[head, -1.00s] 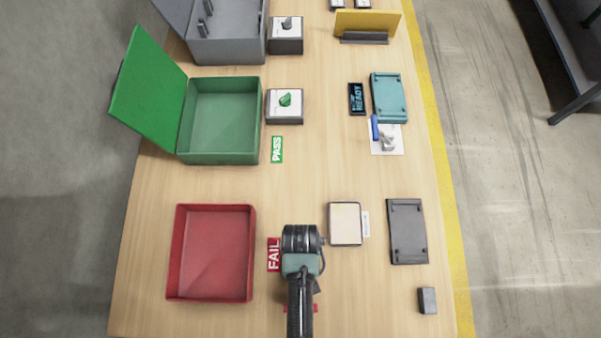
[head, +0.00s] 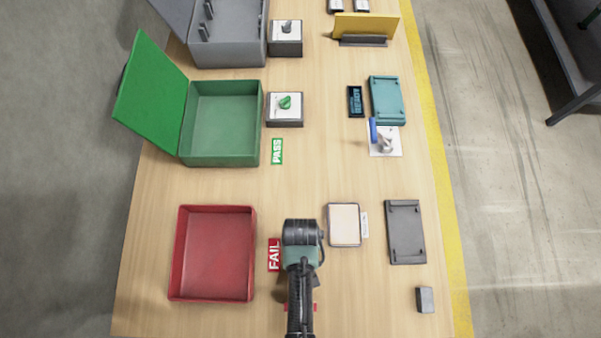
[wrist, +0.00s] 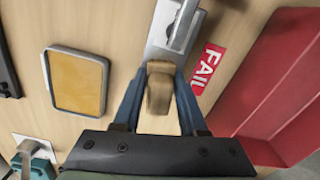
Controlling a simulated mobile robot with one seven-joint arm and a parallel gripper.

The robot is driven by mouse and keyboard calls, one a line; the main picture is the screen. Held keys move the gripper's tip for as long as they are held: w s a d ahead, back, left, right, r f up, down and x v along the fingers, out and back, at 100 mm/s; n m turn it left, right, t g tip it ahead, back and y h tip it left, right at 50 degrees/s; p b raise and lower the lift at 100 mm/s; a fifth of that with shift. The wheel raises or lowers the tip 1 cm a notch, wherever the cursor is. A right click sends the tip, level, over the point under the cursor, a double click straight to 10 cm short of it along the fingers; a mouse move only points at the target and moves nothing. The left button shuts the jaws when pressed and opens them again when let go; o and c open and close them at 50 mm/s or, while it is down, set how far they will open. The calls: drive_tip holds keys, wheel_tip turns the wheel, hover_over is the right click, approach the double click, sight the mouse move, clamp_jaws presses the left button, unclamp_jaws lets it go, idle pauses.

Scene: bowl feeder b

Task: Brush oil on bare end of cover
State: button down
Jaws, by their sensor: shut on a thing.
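My gripper (wrist: 160,95) has blue fingers shut on a tan-brown block-like piece, perhaps a brush handle (wrist: 159,88); its far end is not clear. Just beyond it in the wrist view is a grey metal plate (wrist: 160,45) with a raised bar, beside the FAIL label. I cannot tell whether the held piece touches this plate. An amber-faced pad in a dark frame (wrist: 76,82), possibly the oil pad, lies left of the gripper; it looks pale in the head view (head: 344,224). In the head view my arm hides the fingers and held piece. I cannot identify the cover with certainty.
The red bin (head: 180,255) stands left of my arm, with the FAIL label (head: 274,255) between. A dark grey tray (head: 405,232) and small dark block (head: 425,300) lie right. An open green box (head: 220,160) and teal fixture (head: 387,98) are farther back.

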drive_tip(key=shift+w+b, duration=0.5)
drive_tip(key=shift+w, duration=1.45)
drive_tip(key=shift+r, duration=0.1)
wheel_tip(320, 180, up, 6)
drive_tip(key=p, duration=0.6)
drive_tip(key=shift+p, duration=0.3)
wheel_tip(320, 180, up, 3)
drive_tip(key=p, duration=0.3)
